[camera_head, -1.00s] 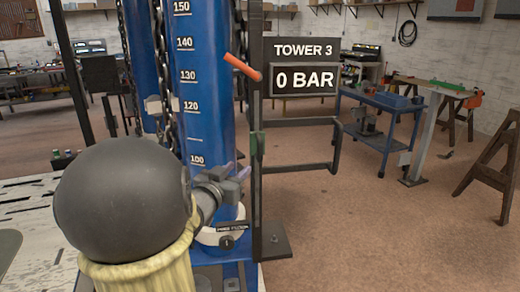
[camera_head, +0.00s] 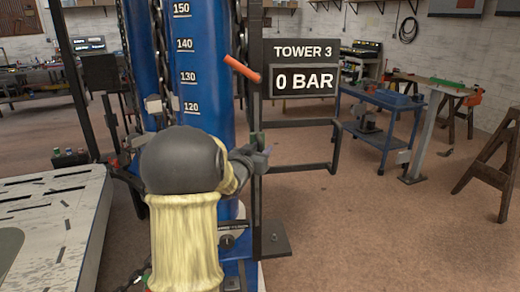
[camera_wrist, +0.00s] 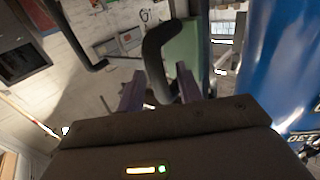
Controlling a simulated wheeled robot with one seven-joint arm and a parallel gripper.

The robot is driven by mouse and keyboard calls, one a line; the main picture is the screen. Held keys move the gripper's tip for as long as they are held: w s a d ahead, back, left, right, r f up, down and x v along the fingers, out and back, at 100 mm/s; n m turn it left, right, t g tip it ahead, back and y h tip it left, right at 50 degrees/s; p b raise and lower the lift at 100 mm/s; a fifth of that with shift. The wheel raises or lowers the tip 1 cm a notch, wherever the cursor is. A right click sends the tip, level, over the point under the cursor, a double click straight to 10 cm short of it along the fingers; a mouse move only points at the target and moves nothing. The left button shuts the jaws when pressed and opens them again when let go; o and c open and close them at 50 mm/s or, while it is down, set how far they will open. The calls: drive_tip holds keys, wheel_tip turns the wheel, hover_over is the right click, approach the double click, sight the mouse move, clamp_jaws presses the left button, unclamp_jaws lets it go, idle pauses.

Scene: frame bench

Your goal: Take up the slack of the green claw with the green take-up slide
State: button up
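The green take-up slide (camera_head: 257,140) is a small green block on the dark upright post beside the blue tower. In the wrist view it shows as a green plate (camera_wrist: 184,48) with a bent black handle (camera_wrist: 158,45) in front. My gripper (camera_head: 262,153) is at the slide's height, close against it. In the wrist view my gripper (camera_wrist: 158,86) has its two purple fingers apart, one on each side of the black handle, with gaps showing; it is not closed on it. I cannot make out the green claw; my arm hides part of the tower's lower section.
The blue tower (camera_head: 205,70) carries a number scale, with chains beside it. A red lever (camera_head: 242,68) and the TOWER 3 sign reading 0 BAR (camera_head: 304,68) are above the slide. A dark rail frame (camera_head: 300,168) juts right. A pale slatted bench (camera_head: 60,215) stands left.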

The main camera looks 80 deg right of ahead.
clamp_jaws()
drive_tip(key=shift+a+f+b, duration=0.1)
drive_tip(key=shift+f+b, duration=1.6)
drive_tip(key=shift+f, duration=0.5)
unclamp_jaws()
drive_tip(key=shift+r, duration=0.2)
drive_tip(key=w+a+b, duration=0.1)
drive_tip(key=w+a, duration=0.2)
drive_tip(key=a, duration=1.4)
drive_tip(key=shift+w, duration=0.2)
